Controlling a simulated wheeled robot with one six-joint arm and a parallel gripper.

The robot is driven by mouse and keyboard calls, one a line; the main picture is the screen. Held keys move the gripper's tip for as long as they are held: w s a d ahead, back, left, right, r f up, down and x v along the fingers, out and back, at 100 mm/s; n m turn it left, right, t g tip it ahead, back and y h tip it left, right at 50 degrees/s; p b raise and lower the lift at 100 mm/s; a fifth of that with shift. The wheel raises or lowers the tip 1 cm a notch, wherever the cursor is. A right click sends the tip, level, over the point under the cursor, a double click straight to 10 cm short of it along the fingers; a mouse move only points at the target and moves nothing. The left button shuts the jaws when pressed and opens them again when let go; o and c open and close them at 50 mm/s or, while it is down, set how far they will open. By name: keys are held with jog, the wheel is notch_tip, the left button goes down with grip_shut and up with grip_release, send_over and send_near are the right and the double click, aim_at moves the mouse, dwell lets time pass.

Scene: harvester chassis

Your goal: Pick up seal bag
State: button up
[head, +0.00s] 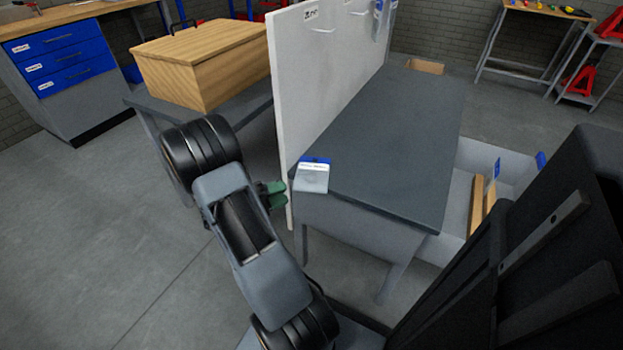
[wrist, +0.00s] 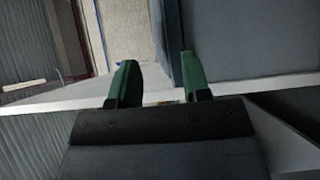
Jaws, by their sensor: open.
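A small clear-grey bag with a blue top strip and white label, which looks like the seal bag (head: 313,177), lies at the near left corner of the dark grey table (head: 395,125), its lower part at the front edge. My gripper (head: 272,194) is left of the bag and apart from it in the head view. Its green fingers also show in the wrist view (wrist: 158,78), spread apart with nothing held between them. I cannot clearly make out the bag in the wrist view.
A white upright panel (head: 310,85) stands along the table's left side, close to my gripper, with bags (head: 380,20) hanging on it. A wooden box (head: 205,65) sits on a bench behind. A grey bin (head: 490,160) stands right of the table. The tabletop is otherwise mostly clear.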

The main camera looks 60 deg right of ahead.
aim_at(301, 185)
jog(key=shift+b+x, duration=0.75)
jog(key=shift+x, duration=2.65)
jog(key=shift+w, duration=0.1)
jog(key=shift+c, duration=0.2)
grip_shut()
